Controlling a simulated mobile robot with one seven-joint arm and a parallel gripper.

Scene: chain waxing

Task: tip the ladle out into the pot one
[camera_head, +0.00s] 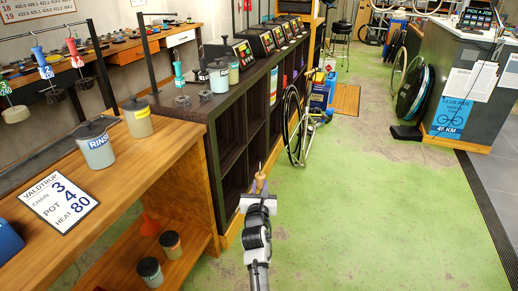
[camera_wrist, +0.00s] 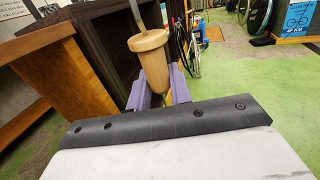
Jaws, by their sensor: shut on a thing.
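My gripper (camera_head: 259,200) is shut on the ladle's tan wooden handle (camera_head: 261,184), out over the green floor to the right of the dark shelf unit. In the wrist view the handle (camera_wrist: 152,58) stands between the purple fingers, with a thin metal stem (camera_wrist: 135,12) rising from it out of the frame. The ladle's bowl is not clearly visible in either view, so its contents cannot be told. Several black pot units with lit displays stand in a row on the dark shelf; the nearest is a black unit (camera_head: 243,54). Their numbers are not readable.
The dark shelf unit (camera_head: 235,125) runs back beside my arm. Wheels (camera_head: 293,125) lean against it. The green floor to the right is clear.

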